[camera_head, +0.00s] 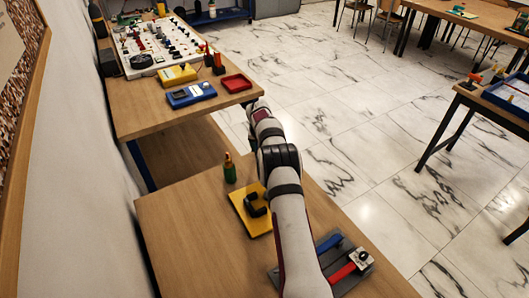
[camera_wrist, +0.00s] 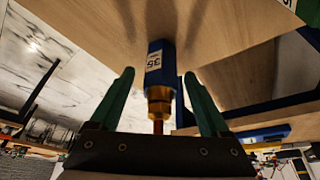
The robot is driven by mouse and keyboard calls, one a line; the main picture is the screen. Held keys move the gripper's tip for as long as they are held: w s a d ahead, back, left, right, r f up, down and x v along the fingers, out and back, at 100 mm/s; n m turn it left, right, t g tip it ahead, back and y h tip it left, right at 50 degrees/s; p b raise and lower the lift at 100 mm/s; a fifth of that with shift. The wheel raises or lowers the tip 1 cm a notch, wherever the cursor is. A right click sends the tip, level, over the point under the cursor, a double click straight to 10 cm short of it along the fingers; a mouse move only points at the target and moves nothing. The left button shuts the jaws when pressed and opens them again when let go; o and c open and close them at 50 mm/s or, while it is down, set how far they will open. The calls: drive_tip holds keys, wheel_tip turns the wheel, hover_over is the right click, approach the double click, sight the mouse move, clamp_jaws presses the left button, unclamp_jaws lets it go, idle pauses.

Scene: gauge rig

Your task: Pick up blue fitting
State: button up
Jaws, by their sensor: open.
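The blue fitting (camera_wrist: 160,62) shows in the wrist view, with a white label reading 35 on its blue body and a brass hex and stem at its lower end. My gripper (camera_wrist: 158,80) is open, with one green finger on each side of the fitting. Gaps show between the fingers and the fitting, so it is not clamped. In the head view my arm reaches to the far bench's near right edge, and its outer links hide the gripper and the fitting.
The far bench holds a red tray (camera_head: 237,83), a blue meter (camera_head: 191,94), a yellow meter (camera_head: 177,75) and a white panel (camera_head: 140,45). The near table has a green fitting (camera_head: 230,172), a yellow plate (camera_head: 243,215) and a red valve block (camera_head: 340,273).

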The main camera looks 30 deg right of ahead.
drive_tip(key=shift+w+f, duration=0.1)
drive_tip(key=shift+f, duration=0.1)
drive_tip(key=shift+c, duration=0.3)
clamp_jaws()
drive_tip(key=shift+r, duration=0.2)
